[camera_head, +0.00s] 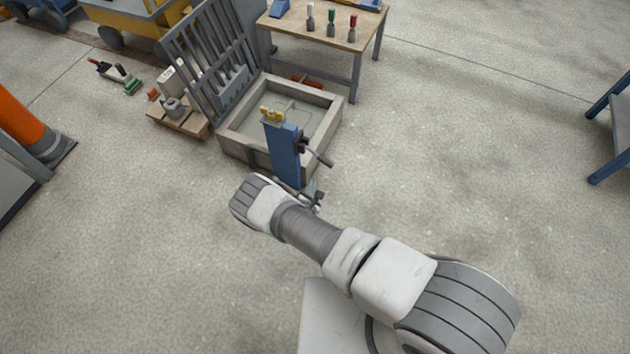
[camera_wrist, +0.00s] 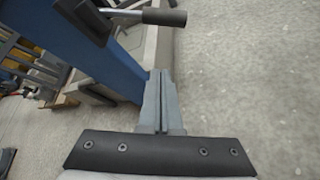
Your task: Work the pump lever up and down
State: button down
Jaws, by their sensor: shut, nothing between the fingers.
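The pump lever (camera_head: 316,155) sticks out to the right from a blue post (camera_head: 284,153) in front of the mould. In the wrist view the lever shows as a grey rod with a dark grip (camera_wrist: 164,17) at the top, beside the blue post (camera_wrist: 75,45). My gripper (camera_wrist: 160,78) is shut and empty; its fingers point toward the post and lie below the grip in the picture, apart from it. In the head view my arm partly hides the gripper (camera_head: 314,196), close to the foot of the post.
The grey mould box (camera_head: 241,147) stands behind the post, with an upright barred panel (camera_head: 207,62) at its left. A wooden bench (camera_head: 340,33) with bottles stands behind. A low pallet (camera_head: 178,122) holds items at left.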

aim_at(319, 157)
jog(key=b+x, duration=0.5)
jog(key=x, duration=0.4)
jog(key=shift+s+d+r+p, duration=0.1)
jog(key=shift+d+r+p, duration=0.1)
jog(key=shift+d+r, duration=0.3)
jog(key=shift+s+d+r+p, duration=0.15)
jog(key=shift+d+r+p, duration=0.1)
jog(key=shift+r, duration=0.5)
jog(key=shift+s+d+r+p, duration=0.15)
jog(key=shift+d+r, duration=0.2)
jog(key=shift+r, duration=0.25)
jog(key=shift+s+r+p, duration=0.1)
jog(key=shift+r+p, duration=0.1)
jog(key=shift+p, duration=0.2)
jog(key=shift+d, duration=0.15)
